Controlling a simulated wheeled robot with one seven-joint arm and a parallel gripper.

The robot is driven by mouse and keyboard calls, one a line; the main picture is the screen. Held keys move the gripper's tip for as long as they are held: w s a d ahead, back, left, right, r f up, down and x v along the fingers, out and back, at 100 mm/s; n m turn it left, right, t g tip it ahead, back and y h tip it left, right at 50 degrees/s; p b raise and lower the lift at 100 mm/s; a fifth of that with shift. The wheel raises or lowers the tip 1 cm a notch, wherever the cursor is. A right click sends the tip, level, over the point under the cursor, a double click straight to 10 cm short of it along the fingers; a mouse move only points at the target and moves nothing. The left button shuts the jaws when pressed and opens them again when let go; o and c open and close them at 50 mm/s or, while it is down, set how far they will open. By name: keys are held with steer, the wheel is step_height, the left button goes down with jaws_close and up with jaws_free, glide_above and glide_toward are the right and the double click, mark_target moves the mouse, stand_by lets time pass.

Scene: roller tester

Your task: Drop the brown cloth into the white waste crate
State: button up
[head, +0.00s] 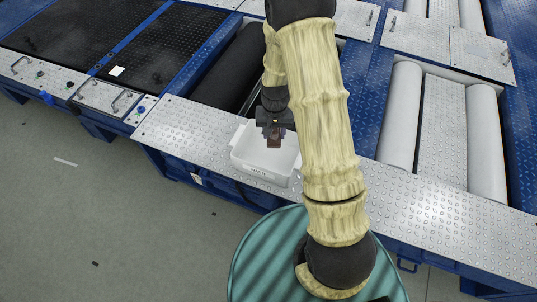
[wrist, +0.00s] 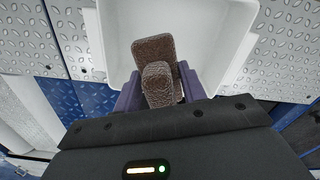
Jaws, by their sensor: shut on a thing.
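The brown cloth (wrist: 153,50) is a folded, textured piece held between the fingers of my gripper (wrist: 156,95) in the wrist view. In the head view my gripper (head: 274,132) is shut on the brown cloth (head: 274,143), which hangs below the fingertips. The white waste crate (head: 262,168) stands on the metal tread plate, with lettering on its front wall. The cloth and fingers appear over the crate's opening. In the wrist view the white crate (wrist: 215,45) lies beyond the cloth. My arm hides part of the crate's right side in the head view.
The tread-plate ledge (head: 190,122) runs along the front of the blue tester. Pale rollers (head: 403,115) lie to the right and a dark roller (head: 228,70) behind the crate. Grey floor is open at lower left.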

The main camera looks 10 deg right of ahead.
step_height(320, 180, down, 6)
steer(key=b, duration=0.6)
steer(key=o, duration=1.1)
step_height(320, 180, up, 18)
steer(key=p, duration=0.6)
steer(key=shift+f, duration=0.25)
